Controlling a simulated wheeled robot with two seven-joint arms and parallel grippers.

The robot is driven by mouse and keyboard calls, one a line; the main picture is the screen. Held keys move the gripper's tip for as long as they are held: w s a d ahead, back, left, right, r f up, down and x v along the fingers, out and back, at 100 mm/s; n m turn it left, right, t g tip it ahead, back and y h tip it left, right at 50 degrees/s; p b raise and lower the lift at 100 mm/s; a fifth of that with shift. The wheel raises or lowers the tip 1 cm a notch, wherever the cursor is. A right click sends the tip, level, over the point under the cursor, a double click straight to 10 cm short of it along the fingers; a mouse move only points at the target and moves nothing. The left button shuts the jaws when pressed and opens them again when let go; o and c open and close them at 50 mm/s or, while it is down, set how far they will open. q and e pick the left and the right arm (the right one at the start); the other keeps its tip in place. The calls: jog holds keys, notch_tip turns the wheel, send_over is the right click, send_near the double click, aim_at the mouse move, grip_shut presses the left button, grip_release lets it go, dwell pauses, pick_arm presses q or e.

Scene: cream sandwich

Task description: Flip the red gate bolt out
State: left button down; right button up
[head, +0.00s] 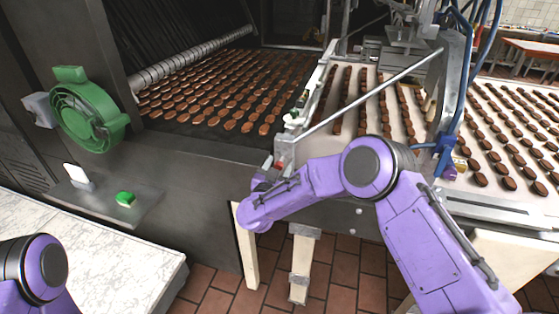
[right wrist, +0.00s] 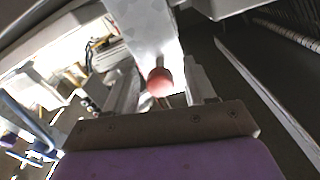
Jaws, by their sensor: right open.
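The red knob of the gate bolt (right wrist: 160,80) shows in the right wrist view, at the end of a pale metal bracket (right wrist: 143,38). A small red spot of it (head: 279,166) shows in the head view at the near corner of the conveyor frame. My right gripper (right wrist: 163,88) is open, with one finger on each side of the knob in that view. I cannot tell whether either finger touches it. In the head view my purple right wrist hides most of that gripper. My left gripper is out of view; only part of my left arm shows at the lower left.
A conveyor belt (head: 347,133) with rows of brown biscuits lies behind my right arm, and a dark oven belt (head: 180,130) stands left of it. A green handwheel (head: 88,115) and a green button (head: 125,199) are on the left. A white counter (head: 85,250) is at the lower left.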

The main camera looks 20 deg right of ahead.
jog(key=shift+w+d, duration=0.4)
jog(key=shift+w, duration=0.2)
grip_shut()
jog(key=shift+p+v, duration=0.6)
jog(key=shift+v, duration=1.25)
jog(key=shift+w+f, duration=0.1)
jog(key=shift+f, duration=0.05)
jog(key=shift+c, duration=0.3)
grip_release()
jog(key=shift+o, duration=0.3)
jog(key=shift+s+a, duration=0.1)
jog(key=shift+s, duration=0.1)
